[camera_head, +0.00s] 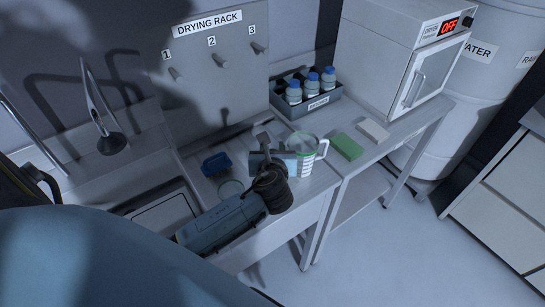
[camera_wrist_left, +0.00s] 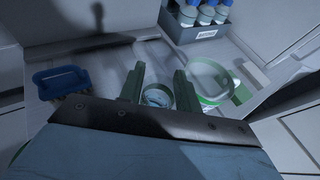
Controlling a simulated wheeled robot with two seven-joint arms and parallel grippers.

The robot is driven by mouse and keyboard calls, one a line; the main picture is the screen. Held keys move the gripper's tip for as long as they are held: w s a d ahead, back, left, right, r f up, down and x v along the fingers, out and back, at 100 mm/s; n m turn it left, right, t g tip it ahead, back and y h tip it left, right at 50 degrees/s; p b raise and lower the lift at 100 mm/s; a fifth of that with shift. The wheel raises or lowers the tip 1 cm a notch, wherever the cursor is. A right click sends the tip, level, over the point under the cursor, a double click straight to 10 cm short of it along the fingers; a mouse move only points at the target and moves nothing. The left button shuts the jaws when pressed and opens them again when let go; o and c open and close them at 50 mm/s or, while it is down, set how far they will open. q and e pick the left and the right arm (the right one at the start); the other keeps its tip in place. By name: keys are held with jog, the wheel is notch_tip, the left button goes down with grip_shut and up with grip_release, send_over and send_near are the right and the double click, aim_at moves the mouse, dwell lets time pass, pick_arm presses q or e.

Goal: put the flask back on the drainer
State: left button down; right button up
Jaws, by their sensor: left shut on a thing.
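My left gripper (camera_head: 272,153) is over the counter, beside a clear jug with a green rim (camera_head: 307,150). In the left wrist view its two fingers (camera_wrist_left: 158,88) are shut on a small round clear vessel, seemingly the flask (camera_wrist_left: 157,96), whose ring-shaped rim shows between them. In the head view the gripper and wrist hide most of it, so its tilt and any contact with the counter cannot be told. The drainer is the wall board marked DRYING RACK (camera_head: 225,75), with pegs numbered 1, 2 and 3. The pegs look bare. My right gripper is not in view.
A blue brush (camera_head: 216,164) lies left of the gripper. A grey crate of blue-capped bottles (camera_head: 305,104) stands behind the jug. A green sponge (camera_head: 346,146) and a pale block (camera_head: 373,130) lie to the right. A sink with a tap (camera_head: 110,142) is at left.

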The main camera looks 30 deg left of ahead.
pick_arm(q)
jog(key=shift+f, duration=1.5)
jog(key=c, duration=1)
grip_release()
jog(key=shift+f, duration=0.1)
jog(key=shift+s+r, duration=0.1)
jog(key=shift+r, duration=0.1)
jog(key=v, duration=1.2)
